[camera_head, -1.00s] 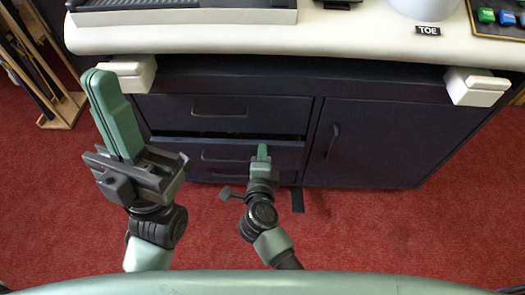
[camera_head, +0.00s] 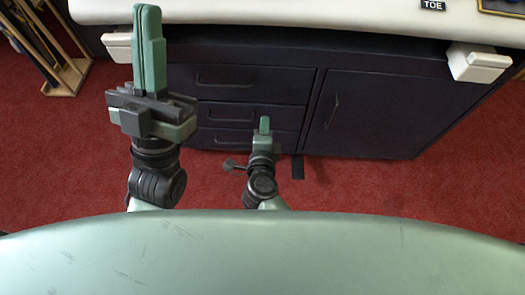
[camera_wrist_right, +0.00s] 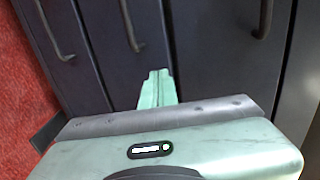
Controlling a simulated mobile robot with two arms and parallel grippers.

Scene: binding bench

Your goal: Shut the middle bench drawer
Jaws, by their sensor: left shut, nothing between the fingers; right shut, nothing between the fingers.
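The middle bench drawer (camera_head: 287,117) is a dark front with a bar handle in the bench cabinet. It looks level with the drawers above and below, with no open gap over it. It also shows in the right wrist view (camera_wrist_right: 112,55). My right gripper (camera_head: 264,124) is shut and empty, in front of the drawer stack, right of the middle handle. In the right wrist view its tip (camera_wrist_right: 157,82) points at the drawer fronts; I cannot tell whether it touches. My left gripper (camera_head: 149,45) is shut, empty and raised at the left.
The top drawer (camera_head: 285,85) and bottom drawer (camera_head: 215,138) look shut. A cabinet door (camera_head: 375,115) is to the right. The white bench top (camera_head: 300,14) overhangs with pale blocks at both ends. Red carpet (camera_head: 400,190) is clear at the right.

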